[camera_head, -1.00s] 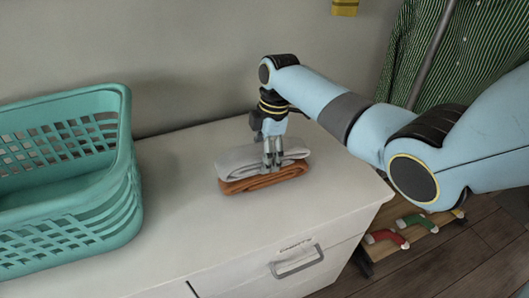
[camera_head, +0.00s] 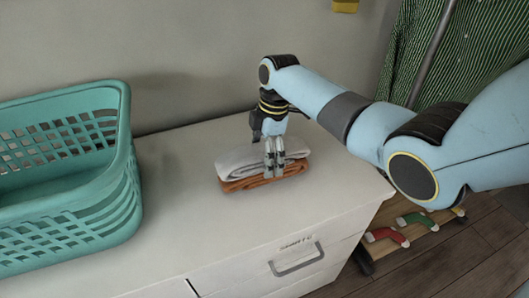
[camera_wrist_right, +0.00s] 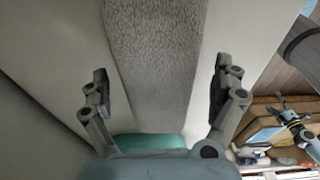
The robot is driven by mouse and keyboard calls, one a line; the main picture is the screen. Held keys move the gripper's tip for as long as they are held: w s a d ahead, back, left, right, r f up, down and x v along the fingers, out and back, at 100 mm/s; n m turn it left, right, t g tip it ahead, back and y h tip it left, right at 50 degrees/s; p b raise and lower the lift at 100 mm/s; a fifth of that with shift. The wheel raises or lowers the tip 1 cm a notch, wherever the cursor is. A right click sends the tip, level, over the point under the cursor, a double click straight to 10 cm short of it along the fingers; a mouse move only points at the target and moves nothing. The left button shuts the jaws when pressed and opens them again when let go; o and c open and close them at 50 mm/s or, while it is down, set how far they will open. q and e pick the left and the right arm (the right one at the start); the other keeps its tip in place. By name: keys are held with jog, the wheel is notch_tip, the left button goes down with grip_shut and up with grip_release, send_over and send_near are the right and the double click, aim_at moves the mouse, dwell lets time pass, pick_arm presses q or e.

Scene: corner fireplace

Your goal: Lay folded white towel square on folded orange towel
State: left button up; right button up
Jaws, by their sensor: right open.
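The folded white towel (camera_head: 238,160) lies flat on top of the folded orange towel (camera_head: 244,185) on the white dresser top. Their long sides run about parallel, and the orange edge shows along the front. My right gripper (camera_head: 274,172) is at the right part of the stack, pointing down, with its fingers open. In the right wrist view, the white towel (camera_wrist_right: 152,45) runs between the two spread fingers of the gripper (camera_wrist_right: 160,88), with gaps on both sides. The orange towel is hidden there. My left gripper is not in view.
A teal laundry basket (camera_head: 122,165) stands on the dresser (camera_head: 200,235) to the left. The front of the dresser top is clear. The wall is close behind. Striped green cloth (camera_head: 470,60) hangs at the right, above a low rack with stockings (camera_head: 388,236).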

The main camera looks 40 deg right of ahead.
jog(key=r, duration=0.4)
jog(key=d+r, duration=0.1)
jog(key=r, duration=0.7)
jog(key=shift+s+d, duration=0.25)
jog(key=shift+d, duration=0.15)
jog(key=s+a+f+m+t+h, duration=0.1)
jog(key=s+a+f+m, duration=0.15)
jog(key=s, duration=0.25)
jog(key=s+a+f+m, duration=0.1)
jog(key=s+f+m, duration=0.15)
jog(key=s, duration=0.35)
jog(key=s+a+r+m+t+h, duration=0.1)
jog(key=s+r+m, duration=0.2)
jog(key=s+m, duration=0.35)
jog(key=s+a+r+m+t+h, duration=0.1)
jog(key=s+r+m, duration=0.2)
jog(key=s, duration=0.6)
notch_tip(320, 180, down, 32)
jog(key=d+g+b, duration=0.1)
jog(key=d+b, duration=0.2)
jog(key=b, duration=0.4)
jog(key=s+f+b, duration=0.3)
jog(key=s+f, duration=0.6)
jog(key=f, duration=0.3)
jog(key=s+d+f+g+b, duration=0.1)
jog(key=s+f+b, duration=0.3)
jog(key=s+f, duration=0.6)
notch_tip(320, 180, down, 3)
jog(key=shift+s+r+g, duration=0.2)
jog(key=shift+s+g, duration=0.1)
